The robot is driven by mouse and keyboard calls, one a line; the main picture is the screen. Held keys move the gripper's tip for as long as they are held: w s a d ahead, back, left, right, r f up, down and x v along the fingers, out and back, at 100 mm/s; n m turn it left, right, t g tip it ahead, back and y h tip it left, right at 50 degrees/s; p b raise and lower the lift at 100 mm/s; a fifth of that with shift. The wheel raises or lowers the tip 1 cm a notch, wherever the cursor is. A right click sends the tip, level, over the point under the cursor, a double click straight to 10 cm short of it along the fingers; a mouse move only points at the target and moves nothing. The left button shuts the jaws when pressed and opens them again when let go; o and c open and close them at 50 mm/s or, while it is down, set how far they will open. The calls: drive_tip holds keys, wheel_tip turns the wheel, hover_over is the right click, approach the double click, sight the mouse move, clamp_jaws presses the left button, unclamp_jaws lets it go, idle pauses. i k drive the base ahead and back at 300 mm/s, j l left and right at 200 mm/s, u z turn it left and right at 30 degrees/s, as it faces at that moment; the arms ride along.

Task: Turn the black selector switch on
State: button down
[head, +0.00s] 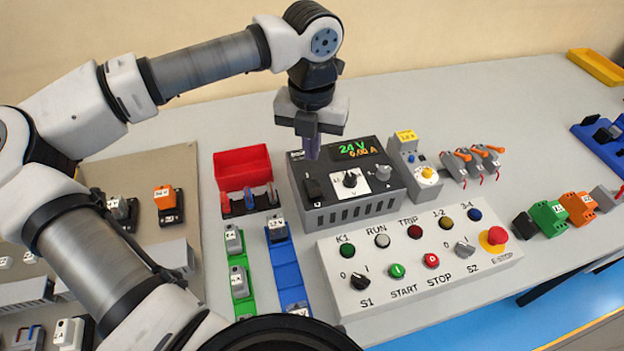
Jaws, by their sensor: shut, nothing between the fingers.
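The black selector switch (360,281), labelled S1, sits at the front left of the white control box (330,262). Marks 0 and I stand above it; its exact pointing direction is too small to tell. A grey selector (464,249), labelled S2, is at the right of the same box. My gripper (312,154) points down, shut and empty, over the back left part of the grey power supply (345,212). It is well behind the black selector and apart from it.
The power supply shows a lit green and orange display (357,149). A red emergency stop (495,236) stands at the box's right end. A red bin (243,163) and green (240,307) and blue (287,274) rails lie to the left. Space above the box is clear.

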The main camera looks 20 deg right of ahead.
sight(360, 282)
drive_tip(key=k, duration=1)
